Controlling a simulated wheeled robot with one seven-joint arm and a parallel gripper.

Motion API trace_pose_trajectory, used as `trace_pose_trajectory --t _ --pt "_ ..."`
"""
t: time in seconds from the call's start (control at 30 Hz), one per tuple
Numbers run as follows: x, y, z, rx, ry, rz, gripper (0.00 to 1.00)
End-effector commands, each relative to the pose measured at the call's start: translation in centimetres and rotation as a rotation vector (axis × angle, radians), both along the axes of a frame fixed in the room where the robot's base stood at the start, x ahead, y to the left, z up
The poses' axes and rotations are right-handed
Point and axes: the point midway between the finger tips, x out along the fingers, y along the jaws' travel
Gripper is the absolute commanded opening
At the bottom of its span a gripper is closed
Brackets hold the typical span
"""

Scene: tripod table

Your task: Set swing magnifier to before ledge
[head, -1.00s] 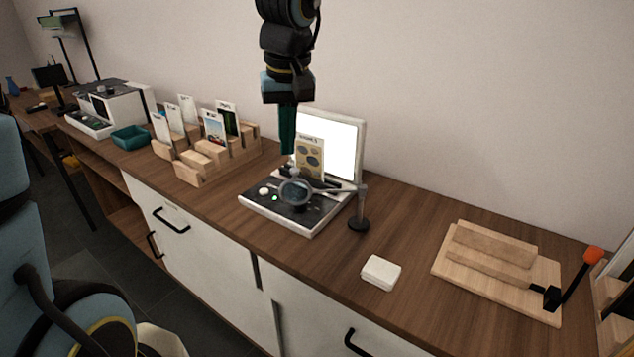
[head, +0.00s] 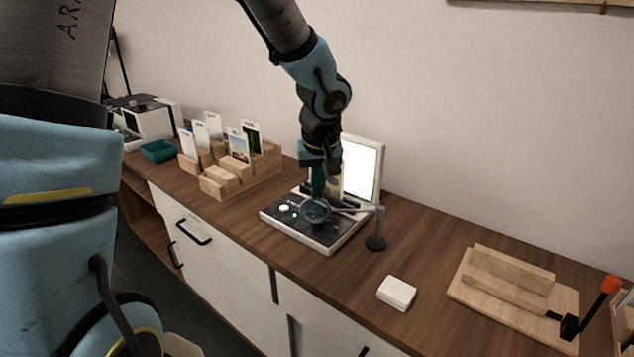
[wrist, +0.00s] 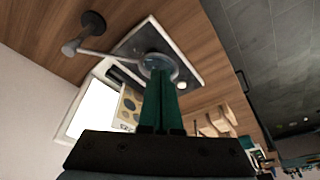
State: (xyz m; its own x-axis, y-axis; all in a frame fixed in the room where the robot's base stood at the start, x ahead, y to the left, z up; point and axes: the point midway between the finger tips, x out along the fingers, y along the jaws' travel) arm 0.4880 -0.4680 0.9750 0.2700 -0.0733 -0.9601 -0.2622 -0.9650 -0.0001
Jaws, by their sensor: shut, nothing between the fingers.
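The swing magnifier has a round lens (head: 316,211) on a thin grey arm that runs right to a short post on a dark round base (head: 375,243). In the head view the lens is over the dark base of the lit viewer. A card stands on the ledge in front of the viewer's white screen (head: 362,172). My gripper (head: 318,190) points down with its green fingers shut, just behind the lens. In the wrist view the fingertips (wrist: 159,76) overlap the lens (wrist: 158,66); I cannot tell if they touch it. My arm hides part of the card.
A wooden card rack (head: 240,172) stands to the left, with a teal tray (head: 158,150) beyond it. A white box (head: 396,292) lies at the front right. A wooden board (head: 510,290) with an orange-tipped lever is farther right. The wood between is clear.

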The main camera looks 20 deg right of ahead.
Motion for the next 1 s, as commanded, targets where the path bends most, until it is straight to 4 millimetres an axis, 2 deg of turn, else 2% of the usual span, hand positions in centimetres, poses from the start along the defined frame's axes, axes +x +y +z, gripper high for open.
trace_pose_trajectory --t 0.2,0.63,1.0 --pt "1.2 -0.3 -0.2 0.000 0.001 0.000 0.00" --pt "1.4 -0.4 -0.3 0.000 0.000 -0.006 0.00" --pt "2.6 -0.7 -0.2 -0.001 0.000 -0.089 0.00"
